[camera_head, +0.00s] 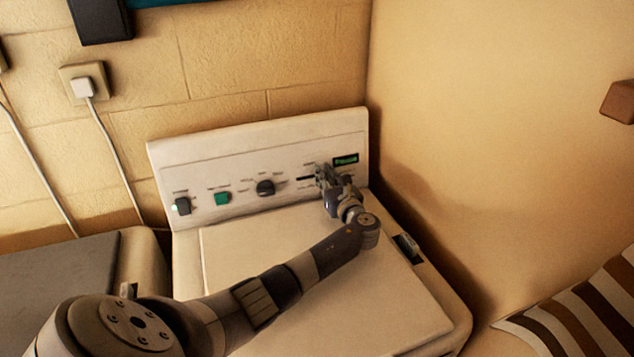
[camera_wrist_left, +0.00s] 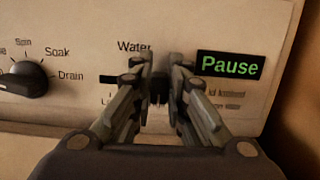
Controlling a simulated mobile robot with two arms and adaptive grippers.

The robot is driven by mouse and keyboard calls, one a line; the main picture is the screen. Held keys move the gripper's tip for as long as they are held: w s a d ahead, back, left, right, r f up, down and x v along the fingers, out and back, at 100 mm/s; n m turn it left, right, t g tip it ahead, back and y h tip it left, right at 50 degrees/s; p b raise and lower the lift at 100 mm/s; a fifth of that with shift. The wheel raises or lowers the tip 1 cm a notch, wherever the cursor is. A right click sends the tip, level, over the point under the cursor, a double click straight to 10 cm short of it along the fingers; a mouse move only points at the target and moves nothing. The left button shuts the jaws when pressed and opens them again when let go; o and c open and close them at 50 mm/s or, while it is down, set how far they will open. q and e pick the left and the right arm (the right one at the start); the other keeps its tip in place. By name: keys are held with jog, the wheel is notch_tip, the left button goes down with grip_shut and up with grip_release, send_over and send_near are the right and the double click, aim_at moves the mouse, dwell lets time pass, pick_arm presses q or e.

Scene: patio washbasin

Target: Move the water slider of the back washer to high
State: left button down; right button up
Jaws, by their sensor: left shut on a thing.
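The back washer (camera_head: 240,130) is a white machine with an upright control panel against the brick wall. The water slider's dark slot (camera_head: 306,178) shows on the panel's right part, left of my gripper; in the left wrist view the slot (camera_wrist_left: 107,79) runs under the word "Water". My left gripper (camera_head: 322,175) is at the panel, and in the left wrist view its fingers (camera_wrist_left: 159,88) are shut on the dark slider knob (camera_wrist_left: 158,97) at the slot's right part. The fingers hide most of the knob and the slot's right end. My right gripper is out of view.
A green "Pause" display (camera_head: 345,159) sits right of the fingers. A dark dial (camera_head: 265,188), a green button (camera_head: 222,198) and a dark knob (camera_head: 182,206) lie left on the panel. A wall closely borders the washer's right side. Another machine (camera_head: 60,280) stands left.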

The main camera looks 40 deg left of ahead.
pick_arm(q)
jog(key=shift+w+d, duration=0.1)
jog(key=c, duration=1.7)
grip_release()
jog(key=shift+o, duration=0.7)
jog(key=shift+w+d, duration=0.15)
jog(key=shift+s+d, duration=0.3)
jog(key=shift+d, duration=0.05)
jog(key=v, duration=1.1)
jog(key=shift+d, duration=0.1)
jog(key=shift+d, duration=0.1)
